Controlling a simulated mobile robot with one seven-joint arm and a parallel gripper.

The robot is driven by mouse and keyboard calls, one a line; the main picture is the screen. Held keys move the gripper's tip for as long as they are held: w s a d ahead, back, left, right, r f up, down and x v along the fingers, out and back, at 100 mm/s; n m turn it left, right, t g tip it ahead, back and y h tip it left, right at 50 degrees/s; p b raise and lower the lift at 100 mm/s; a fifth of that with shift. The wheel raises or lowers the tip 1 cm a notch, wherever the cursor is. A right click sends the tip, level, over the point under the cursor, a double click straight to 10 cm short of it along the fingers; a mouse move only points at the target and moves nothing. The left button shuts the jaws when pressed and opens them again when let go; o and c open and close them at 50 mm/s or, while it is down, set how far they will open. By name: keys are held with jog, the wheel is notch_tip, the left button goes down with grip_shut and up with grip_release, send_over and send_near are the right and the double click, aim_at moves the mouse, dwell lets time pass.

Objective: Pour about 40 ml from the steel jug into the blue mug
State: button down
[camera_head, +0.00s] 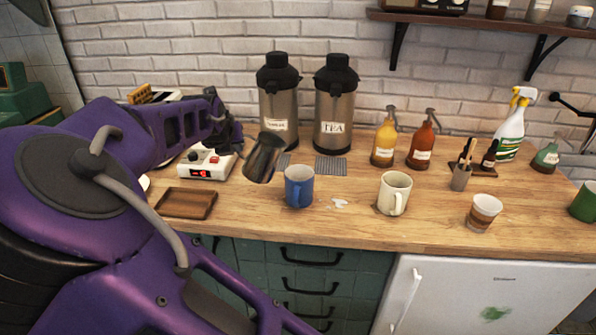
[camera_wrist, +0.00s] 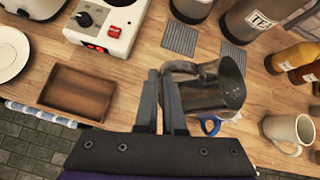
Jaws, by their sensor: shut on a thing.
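The steel jug (camera_head: 264,158) hangs above the counter, up and left of the blue mug, and leans to the right. My gripper (camera_head: 240,151) is shut on its handle side; the wrist view shows the fingers (camera_wrist: 166,100) at the handle of the jug (camera_wrist: 210,88), its open mouth facing right. The blue mug (camera_head: 299,188) stands upright on the counter. In the wrist view the mug (camera_wrist: 210,127) is mostly hidden behind the jug and gripper. No stream shows between jug and mug. The contents of both cannot be seen.
A cream mug (camera_head: 394,193) stands right of the blue mug, with a small white patch (camera_head: 339,203) between them. A wooden tray (camera_head: 187,203) and a white device with a red display (camera_head: 208,163) lie left. Two dispensers (camera_head: 336,105) stand behind.

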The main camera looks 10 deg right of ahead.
jog(key=f+h, duration=0.1)
jog(key=f, duration=0.2)
jog(key=a+f+n+h+b, duration=0.1)
jog(key=f, duration=0.2)
jog(key=a+f+n+h+b, duration=0.1)
jog(key=f+h, duration=0.1)
jog(key=f, duration=0.2)
jog(key=shift+w+a, duration=0.15)
jog(key=shift+w, duration=0.1)
jog(key=shift+f+b, duration=0.25)
jog(key=shift+b, duration=0.3)
jog(key=shift+g, duration=0.3)
jog(key=shift+a+f, duration=0.1)
